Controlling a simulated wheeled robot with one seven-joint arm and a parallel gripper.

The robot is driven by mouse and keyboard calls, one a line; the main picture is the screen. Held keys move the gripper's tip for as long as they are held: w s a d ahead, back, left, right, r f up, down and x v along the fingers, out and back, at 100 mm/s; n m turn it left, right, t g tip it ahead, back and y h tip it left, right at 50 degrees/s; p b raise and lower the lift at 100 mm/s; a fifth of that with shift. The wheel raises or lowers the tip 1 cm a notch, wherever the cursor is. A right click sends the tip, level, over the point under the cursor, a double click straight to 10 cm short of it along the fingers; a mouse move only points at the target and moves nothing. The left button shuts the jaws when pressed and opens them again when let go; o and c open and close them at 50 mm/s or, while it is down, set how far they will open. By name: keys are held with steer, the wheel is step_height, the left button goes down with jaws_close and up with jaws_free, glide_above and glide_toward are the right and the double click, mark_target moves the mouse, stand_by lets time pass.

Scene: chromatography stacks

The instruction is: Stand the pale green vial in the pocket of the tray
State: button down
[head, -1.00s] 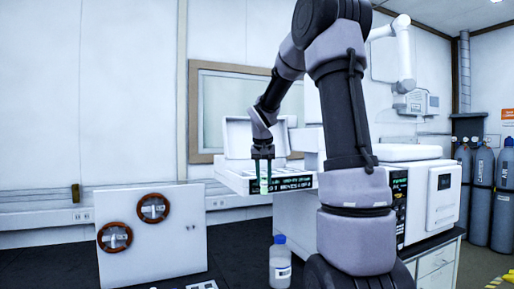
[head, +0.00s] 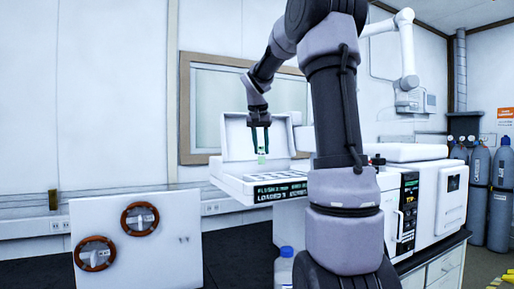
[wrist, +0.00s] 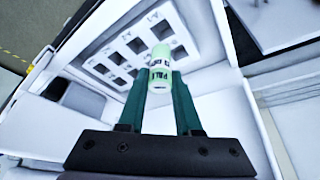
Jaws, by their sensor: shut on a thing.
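My gripper (head: 260,148) is shut on the pale green vial (head: 262,157) and holds it above the tray. In the wrist view the vial (wrist: 159,75) sits between the green fingertips of my gripper (wrist: 160,82), with part of a printed label showing. The white tray (head: 228,179) has several square pockets, seen behind the vial in the wrist view (wrist: 88,66). The vial hides part of the tray there. The tray lies in an open white case with its lid raised behind.
A dark display strip with green text (head: 283,190) runs along the front of the case. A white panel with two red-brown round handles (head: 139,219) stands at the left. A bottle with a blue cap (head: 286,252) stands below in front.

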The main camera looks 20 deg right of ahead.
mark_target(261, 163)
steer(key=shift+f, duration=2.05)
steer(key=shift+f, duration=0.2)
steer(key=shift+f, duration=1.1)
steer(key=shift+f, duration=0.2)
steer(key=shift+f, duration=0.45)
steer(key=c, duration=0.5)
jaws_free()
